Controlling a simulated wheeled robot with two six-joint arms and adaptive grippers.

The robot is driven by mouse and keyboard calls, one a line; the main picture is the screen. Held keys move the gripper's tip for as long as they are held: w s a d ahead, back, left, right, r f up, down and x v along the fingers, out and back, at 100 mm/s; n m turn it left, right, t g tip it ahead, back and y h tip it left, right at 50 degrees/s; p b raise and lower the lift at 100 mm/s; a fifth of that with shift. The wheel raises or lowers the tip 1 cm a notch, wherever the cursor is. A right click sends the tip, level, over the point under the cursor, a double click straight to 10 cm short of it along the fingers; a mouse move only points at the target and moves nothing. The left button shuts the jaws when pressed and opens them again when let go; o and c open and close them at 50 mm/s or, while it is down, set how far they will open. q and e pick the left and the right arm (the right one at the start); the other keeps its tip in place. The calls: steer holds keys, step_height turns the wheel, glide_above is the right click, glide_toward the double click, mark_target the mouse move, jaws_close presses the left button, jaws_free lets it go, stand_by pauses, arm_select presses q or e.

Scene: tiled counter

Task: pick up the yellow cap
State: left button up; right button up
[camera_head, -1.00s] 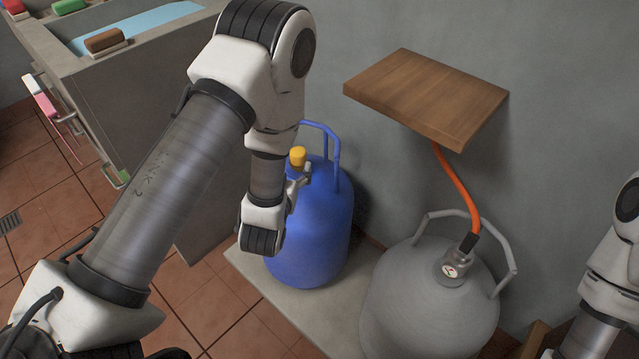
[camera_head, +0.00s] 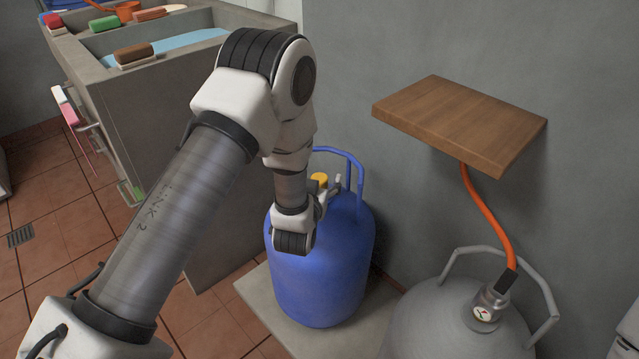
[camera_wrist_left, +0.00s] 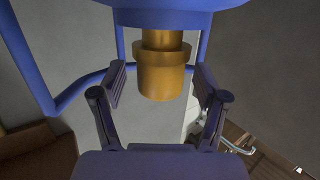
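The yellow cap (camera_head: 319,179) sits on top of the blue gas cylinder (camera_head: 322,275), inside its blue handle, partly hidden by my left arm in the head view. In the left wrist view the cap (camera_wrist_left: 161,82) looks brass-coloured, on a valve below the blue cylinder body (camera_wrist_left: 165,14). My left gripper (camera_head: 328,197) is beside the cap in the head view. In the left wrist view the gripper (camera_wrist_left: 160,78) is open, with one finger on each side of the cap and gaps between. My right gripper is out of view.
A grey cylinder (camera_head: 445,325) with a gauge and orange hose (camera_head: 487,217) stands at right. A wooden shelf (camera_head: 460,122) juts from the wall above it. A concrete sink (camera_head: 200,150) with brushes is behind my left arm. Handle bars (camera_wrist_left: 76,92) flank the cap closely.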

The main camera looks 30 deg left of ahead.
arm_select(q)
steer(key=c, duration=0.8)
steer(key=shift+o, duration=0.2)
